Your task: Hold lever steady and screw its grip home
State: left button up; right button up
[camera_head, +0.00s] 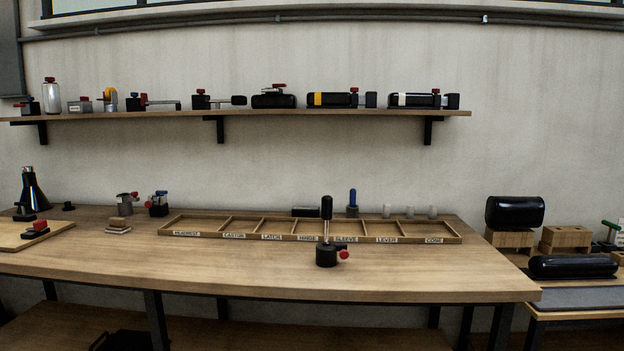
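The lever (326,231) stands upright on the wooden workbench, in front of the labelled tray. Its black grip (326,207) sits at the top of a thin shaft. The lever rises from a dark block base (327,256) with a red knob (344,254) on its right side. I cannot tell how tightly the grip sits on the shaft. Neither of my grippers shows in the head view.
A shallow wooden tray (170,233) with labelled compartments lies behind the lever. A shelf (250,114) above holds several mechanisms. Small fittings stand at the bench's left end. The bench around the lever is clear.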

aim_at(326, 201)
jog(key=z, duration=0.25)
jog(key=k, duration=0.45)
jog(key=u, duration=1.4)
jog(key=i, duration=1.1)
jog(key=z, duration=0.75)
jog(key=i, duration=0.8)
jog(key=z, duration=0.9)
